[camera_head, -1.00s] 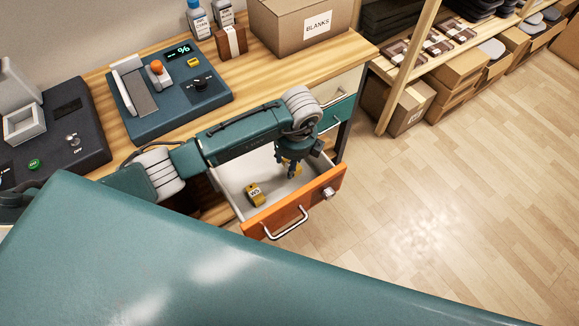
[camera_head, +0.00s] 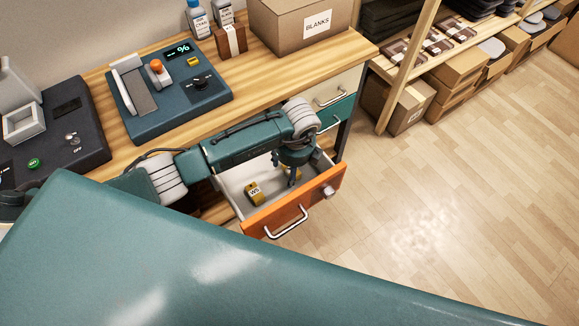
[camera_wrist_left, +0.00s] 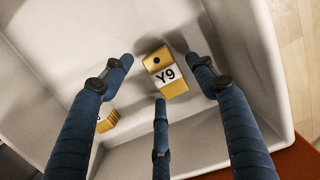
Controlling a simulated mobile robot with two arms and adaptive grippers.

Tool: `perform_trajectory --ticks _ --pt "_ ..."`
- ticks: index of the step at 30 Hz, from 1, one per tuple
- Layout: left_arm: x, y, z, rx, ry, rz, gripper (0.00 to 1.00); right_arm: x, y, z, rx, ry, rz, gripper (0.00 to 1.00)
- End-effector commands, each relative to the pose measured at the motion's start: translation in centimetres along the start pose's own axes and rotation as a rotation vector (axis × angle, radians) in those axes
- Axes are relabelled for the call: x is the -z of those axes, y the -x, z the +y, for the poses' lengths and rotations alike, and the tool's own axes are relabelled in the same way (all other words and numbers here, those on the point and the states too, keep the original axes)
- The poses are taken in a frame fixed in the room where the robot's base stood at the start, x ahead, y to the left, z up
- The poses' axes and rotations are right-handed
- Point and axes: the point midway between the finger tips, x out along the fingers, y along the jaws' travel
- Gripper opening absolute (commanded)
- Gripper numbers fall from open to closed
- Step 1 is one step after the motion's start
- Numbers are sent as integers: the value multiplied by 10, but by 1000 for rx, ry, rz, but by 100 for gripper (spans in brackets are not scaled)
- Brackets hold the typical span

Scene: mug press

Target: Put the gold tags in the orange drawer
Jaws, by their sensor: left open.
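The orange drawer (camera_head: 325,189) is pulled open below the wooden bench, with a pale inside. A gold tag with a white label (camera_head: 254,192) lies in it toward the left; it also shows partly behind a finger in the left wrist view (camera_wrist_left: 106,121). A second gold tag, marked Y9 (camera_wrist_left: 165,74), lies on the drawer floor under my left gripper. My left gripper (camera_head: 291,178) points down into the drawer, its fingers spread around the Y9 tag and apart from it. My right gripper is out of view.
A teal machine (camera_head: 180,102) with a small yellow piece (camera_head: 194,62) and a dark machine (camera_head: 80,140) stand on the bench (camera_head: 262,88). A BLANKS box (camera_head: 300,28) stands behind. Shelves with boxes (camera_head: 465,70) are at right; the floor is clear.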

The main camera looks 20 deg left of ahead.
Motion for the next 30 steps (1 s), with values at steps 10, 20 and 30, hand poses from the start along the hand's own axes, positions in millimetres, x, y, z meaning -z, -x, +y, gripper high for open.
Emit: perform_trajectory --ticks 10,20,30 --pt "-1 46 -2 6 -1 -2 58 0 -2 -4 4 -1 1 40" --pt "-1 109 -1 4 0 -2 58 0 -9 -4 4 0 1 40" --pt "0 123 0 0 0 0 58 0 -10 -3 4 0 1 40"
